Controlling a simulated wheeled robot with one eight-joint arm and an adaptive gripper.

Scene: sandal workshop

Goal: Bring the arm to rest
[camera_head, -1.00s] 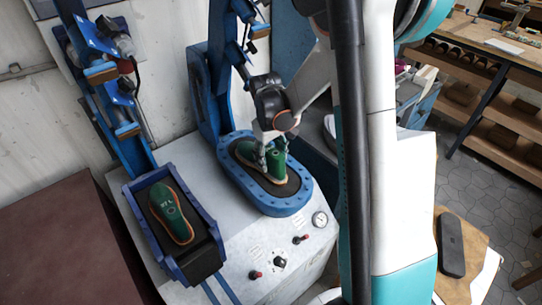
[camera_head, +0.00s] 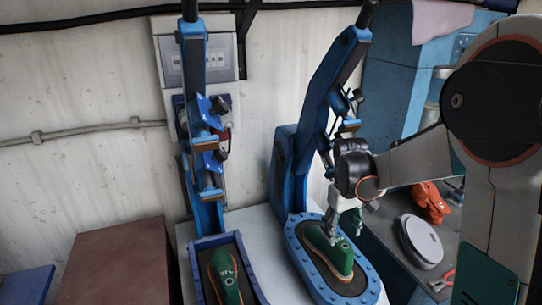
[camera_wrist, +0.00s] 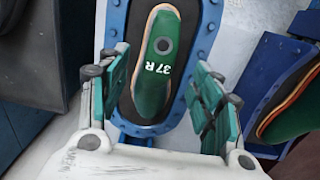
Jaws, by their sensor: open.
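My gripper (camera_head: 345,224) is open, just above the heel part of a green shoe last (camera_head: 333,252) with a tan sole edge. In the wrist view this last (camera_wrist: 158,78) bears "37 R" and a dark round hole, and lies between my two spread teal fingers (camera_wrist: 162,98) as seen from above. It lies in a blue oval press bed (camera_head: 297,258). Whether the fingertips touch it I cannot tell. A second green last (camera_head: 224,274) lies in a blue rectangular tray (camera_head: 202,243) to the left; part of it shows in the wrist view (camera_wrist: 292,112).
Two blue press arms, left (camera_head: 208,178) and right (camera_head: 317,105), rise behind the beds. A brown box top (camera_head: 110,262) is at left.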

